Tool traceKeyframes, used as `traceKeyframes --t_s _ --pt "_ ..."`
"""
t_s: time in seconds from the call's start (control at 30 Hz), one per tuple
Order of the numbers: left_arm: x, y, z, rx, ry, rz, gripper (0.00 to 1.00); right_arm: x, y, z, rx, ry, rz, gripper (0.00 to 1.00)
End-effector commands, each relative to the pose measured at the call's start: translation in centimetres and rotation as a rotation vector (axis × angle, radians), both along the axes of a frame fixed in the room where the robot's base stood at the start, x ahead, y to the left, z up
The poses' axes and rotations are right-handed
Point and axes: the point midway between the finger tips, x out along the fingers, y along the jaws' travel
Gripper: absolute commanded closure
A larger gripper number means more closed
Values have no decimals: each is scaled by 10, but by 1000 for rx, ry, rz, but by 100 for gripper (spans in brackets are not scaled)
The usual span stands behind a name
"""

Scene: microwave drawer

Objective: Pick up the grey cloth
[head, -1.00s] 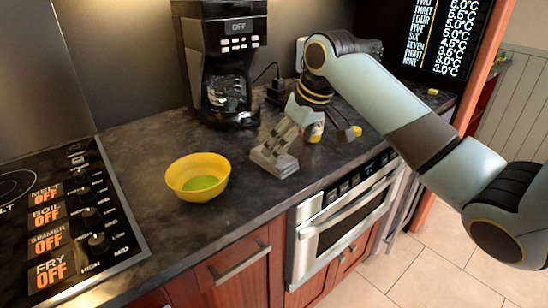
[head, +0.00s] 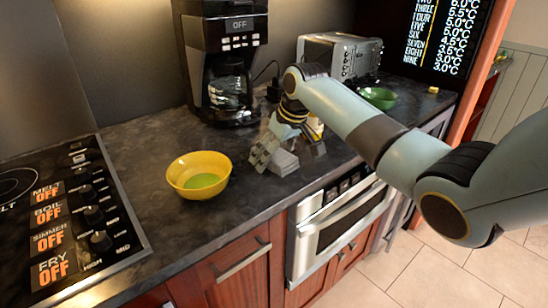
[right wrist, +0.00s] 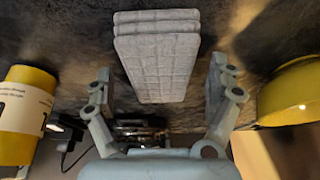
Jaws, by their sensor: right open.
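The grey cloth (head: 285,163) is folded into a thick stack on the dark counter, right of the yellow bowl. In the right wrist view it (right wrist: 157,60) stands centred between the fingers, with a gap on each side. My right gripper (head: 291,150) is open above the cloth, its fingers pointing down and covering part of it in the head view. In the right wrist view the right gripper (right wrist: 160,78) holds nothing. My left gripper is not in view.
A yellow bowl (head: 178,183) with something green inside stands left of the cloth. A yellow canister with a white label (right wrist: 22,115) stands close on the other side. A coffee maker (head: 225,55), a toaster (head: 345,58) and a green bowl (head: 381,98) are farther back.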

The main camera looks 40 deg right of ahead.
Motion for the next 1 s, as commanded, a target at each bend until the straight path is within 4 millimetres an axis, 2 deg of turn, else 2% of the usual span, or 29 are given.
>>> traceKeyframes --t_s 0.2,0.63,0.87,1.0 --pt "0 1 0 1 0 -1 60 1 0 -1 -1 0 0 11" --pt "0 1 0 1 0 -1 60 0 0 -1 0 0 0 66" --pt "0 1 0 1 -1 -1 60 0 0 0 0 -1 1 66" --pt "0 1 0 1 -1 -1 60 1 0 7 0 -2 1 66"
